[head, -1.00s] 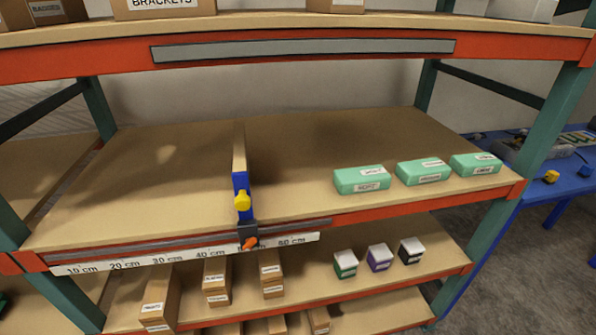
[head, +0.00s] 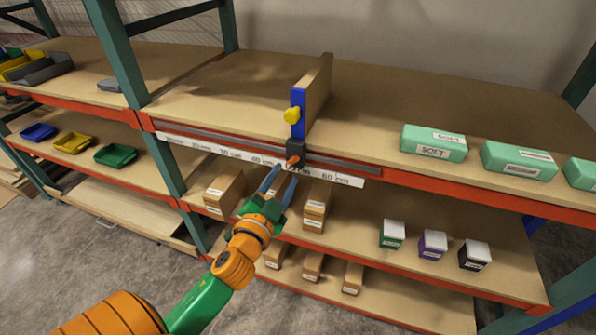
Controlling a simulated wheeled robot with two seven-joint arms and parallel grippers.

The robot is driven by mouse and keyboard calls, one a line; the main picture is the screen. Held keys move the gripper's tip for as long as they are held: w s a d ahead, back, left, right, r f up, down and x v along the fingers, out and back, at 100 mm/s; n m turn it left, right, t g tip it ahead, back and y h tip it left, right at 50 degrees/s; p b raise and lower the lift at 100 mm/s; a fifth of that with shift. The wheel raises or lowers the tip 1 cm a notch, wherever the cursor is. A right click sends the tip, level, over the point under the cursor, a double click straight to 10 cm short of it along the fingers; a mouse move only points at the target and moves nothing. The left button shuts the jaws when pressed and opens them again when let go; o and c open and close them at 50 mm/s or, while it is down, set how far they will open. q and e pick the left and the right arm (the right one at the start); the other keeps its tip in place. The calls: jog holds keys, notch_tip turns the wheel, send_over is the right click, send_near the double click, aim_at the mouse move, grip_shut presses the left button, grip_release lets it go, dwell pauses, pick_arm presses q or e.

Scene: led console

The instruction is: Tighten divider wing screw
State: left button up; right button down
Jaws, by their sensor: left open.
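The orange wing screw (head: 293,161) sticks out of the front of this clamp. My left gripper (head: 283,180) is open, with its blue fingers pointing up just below and left of the wing screw. It looks apart from the screw, with nothing between the fingers. My right gripper is not in view.
A white centimetre scale (head: 230,153) runs along the orange shelf edge. Green boxes (head: 433,143) stand on the shelf at the right. Cardboard boxes (head: 316,205) and small coloured boxes (head: 392,234) stand on the shelf below. The board left of the divider is clear.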

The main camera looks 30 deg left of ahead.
aim_at(292, 163)
pick_arm(q)
jog(key=x, duration=0.3)
jog(key=shift+w+a, duration=0.3)
jog(key=shift+a, duration=0.05)
jog(key=shift+w+f, duration=0.1)
jog(key=shift+w, duration=0.3)
jog(key=shift+w+d, duration=0.1)
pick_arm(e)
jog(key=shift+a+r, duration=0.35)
pick_arm(q)
grip_shut()
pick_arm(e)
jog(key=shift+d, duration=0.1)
